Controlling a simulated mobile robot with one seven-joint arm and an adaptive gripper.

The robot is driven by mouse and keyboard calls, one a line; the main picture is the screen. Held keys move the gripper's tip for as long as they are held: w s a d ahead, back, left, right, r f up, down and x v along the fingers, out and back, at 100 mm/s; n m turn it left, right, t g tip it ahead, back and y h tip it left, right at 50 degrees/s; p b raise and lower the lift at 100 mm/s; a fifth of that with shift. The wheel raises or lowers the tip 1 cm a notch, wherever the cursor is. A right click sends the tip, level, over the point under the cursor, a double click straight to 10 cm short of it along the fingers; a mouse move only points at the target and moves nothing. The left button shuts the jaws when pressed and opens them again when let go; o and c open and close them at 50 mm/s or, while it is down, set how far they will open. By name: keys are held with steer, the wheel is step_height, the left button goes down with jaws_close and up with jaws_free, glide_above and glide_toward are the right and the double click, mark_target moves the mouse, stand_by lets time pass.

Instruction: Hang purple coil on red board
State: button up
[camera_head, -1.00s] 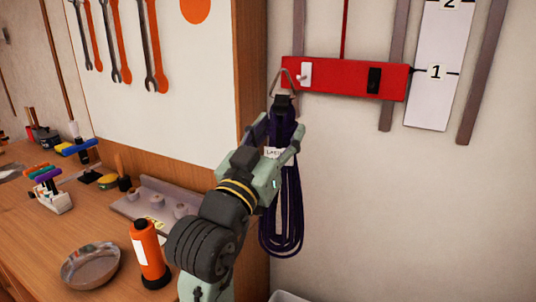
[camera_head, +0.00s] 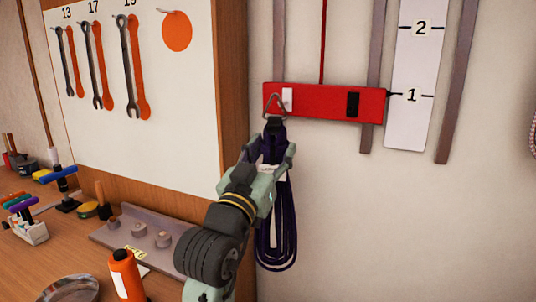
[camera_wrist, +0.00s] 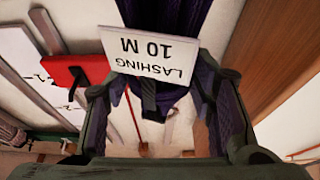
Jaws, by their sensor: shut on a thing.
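The purple coil (camera_head: 289,225) hangs upright in long loops from my gripper (camera_head: 272,158), which is shut on its upper part. A metal ring (camera_head: 275,104) tops the coil, in front of the left end of the red board (camera_head: 320,112). The white hook (camera_head: 288,99) on the board is just right of the ring; I cannot tell whether they touch. A black hook (camera_head: 352,104) sits further right. In the wrist view the coil's white label (camera_wrist: 150,58) reads "LASHING 10 M" upside down, and the red board (camera_wrist: 88,70) shows behind it.
A white number strip (camera_head: 410,75) and grey wall slats (camera_head: 457,85) are right of the board. A wooden panel edge (camera_head: 233,90) stands left of the coil. The workbench below holds an orange bottle (camera_head: 124,275) and a metal bowl (camera_head: 70,289).

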steer(key=shift+w+d+f, duration=0.1)
steer(key=shift+w+d, duration=0.2)
steer(key=shift+w, duration=0.4)
steer(key=shift+w+d, duration=0.25)
steer(key=shift+w, duration=0.4)
steer(key=shift+w+d+f+b, duration=0.25)
steer(key=shift+w+f+b, duration=0.3)
steer(key=shift+w, duration=0.1)
steer(key=o, duration=1.5)
steer(key=shift+o, duration=1.2)
steer(key=shift+f, duration=0.15)
